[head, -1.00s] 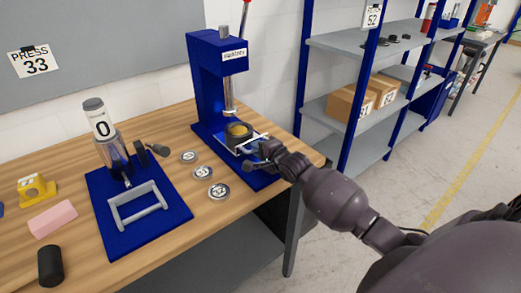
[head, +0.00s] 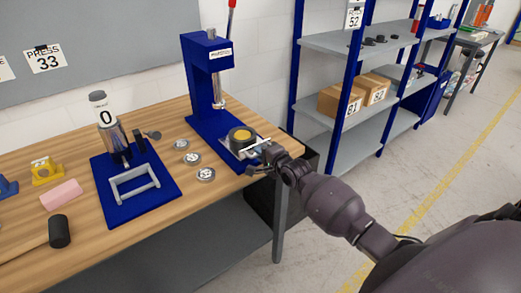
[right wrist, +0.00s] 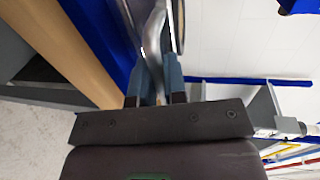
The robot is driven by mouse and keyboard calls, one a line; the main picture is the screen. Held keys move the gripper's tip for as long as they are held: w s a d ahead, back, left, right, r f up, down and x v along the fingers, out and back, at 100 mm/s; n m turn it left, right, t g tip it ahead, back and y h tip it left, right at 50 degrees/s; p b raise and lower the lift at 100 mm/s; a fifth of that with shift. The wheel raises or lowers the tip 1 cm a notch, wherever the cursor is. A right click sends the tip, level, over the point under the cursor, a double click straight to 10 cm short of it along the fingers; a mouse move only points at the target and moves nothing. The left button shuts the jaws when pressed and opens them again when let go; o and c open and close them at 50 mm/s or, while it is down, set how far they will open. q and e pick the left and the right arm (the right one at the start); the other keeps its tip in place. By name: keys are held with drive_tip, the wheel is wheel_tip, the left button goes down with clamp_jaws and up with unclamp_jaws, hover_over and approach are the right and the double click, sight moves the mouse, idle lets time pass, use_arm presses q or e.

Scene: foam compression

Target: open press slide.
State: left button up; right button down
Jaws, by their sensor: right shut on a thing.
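The blue press (head: 208,85) stands at the right end of the wooden bench, with a red-tipped lever on top and a metal ram (head: 218,92). Its slide (head: 243,147) is out in front of the ram, toward the bench edge. On it sits a dark round cup with a yellow disc (head: 242,137). My right gripper (head: 268,158) is shut on the slide's pale handle (head: 258,147). In the right wrist view the fingers (right wrist: 154,92) close around the grey metal handle bar (right wrist: 154,45). My left gripper is not in view.
A blue plate with a U-shaped bar (head: 133,187) and a gauge marked 0 (head: 101,110) stands left. Several metal discs (head: 192,159), a pink block (head: 62,194) and a dark-headed mallet (head: 59,231) lie on the bench. Shelves (head: 345,110) stand right, with open floor before them.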

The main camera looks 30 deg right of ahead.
drive_tip(key=shift+s, duration=0.45)
drive_tip(key=c, duration=1.2)
unclamp_jaws()
drive_tip(key=v, duration=1)
drive_tip(key=shift+s+p, duration=0.3)
drive_tip(key=shift+s, duration=0.05)
drive_tip(key=shift+d+r, duration=0.1)
